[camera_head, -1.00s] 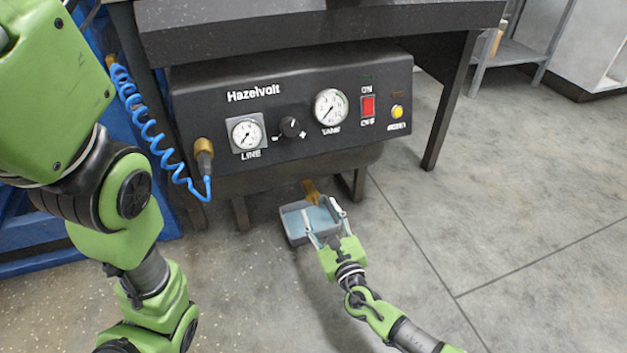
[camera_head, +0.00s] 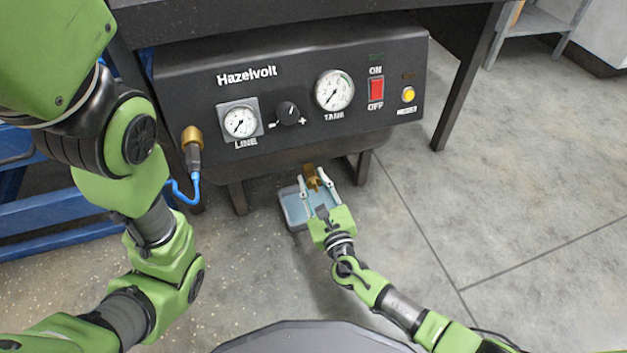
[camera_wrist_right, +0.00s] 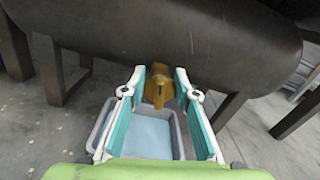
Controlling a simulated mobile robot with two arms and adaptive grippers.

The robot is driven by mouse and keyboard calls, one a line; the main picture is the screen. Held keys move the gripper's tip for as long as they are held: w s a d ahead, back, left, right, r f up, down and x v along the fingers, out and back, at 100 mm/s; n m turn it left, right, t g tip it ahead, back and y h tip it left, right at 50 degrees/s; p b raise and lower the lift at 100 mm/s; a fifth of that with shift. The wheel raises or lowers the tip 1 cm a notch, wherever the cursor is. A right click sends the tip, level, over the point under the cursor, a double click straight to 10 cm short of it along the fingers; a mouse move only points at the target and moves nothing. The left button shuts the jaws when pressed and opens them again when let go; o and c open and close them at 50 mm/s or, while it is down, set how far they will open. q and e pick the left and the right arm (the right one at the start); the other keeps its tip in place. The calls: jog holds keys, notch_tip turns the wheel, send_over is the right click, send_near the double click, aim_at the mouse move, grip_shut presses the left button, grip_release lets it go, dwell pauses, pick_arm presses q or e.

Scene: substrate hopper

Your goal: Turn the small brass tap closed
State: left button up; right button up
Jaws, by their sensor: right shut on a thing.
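The small brass tap (camera_head: 312,175) sits under the dark tank, below the control panel. It also shows in the right wrist view (camera_wrist_right: 158,88), between the fingertips. My right gripper (camera_head: 316,179) reaches up from the lower right and is shut on the tap. In the wrist view, my right gripper (camera_wrist_right: 159,80) has one pale finger with a teal pad on each side of the tap. The fingers partly hide the tap in the head view. My left arm shows at the left, but its gripper is out of view.
A grey tray (camera_head: 290,217) with a pale blue inside stands on the floor under the tap. The black Hazelvolt panel (camera_head: 300,132) with gauges, knob and red switch is above. A blue hose (camera_head: 181,191) hangs at its left. Floor to the right is clear.

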aim_at(314, 179)
jog(key=shift+c, duration=0.7)
jog(key=shift+d+f+m+b, duration=0.1)
jog(key=shift+f+m+b, duration=0.05)
jog(key=shift+m+b, duration=0.6)
jog(key=shift+m, duration=0.65)
jog(key=shift+r, duration=0.2)
jog(key=o, duration=1.1)
jog(key=shift+r, duration=5)
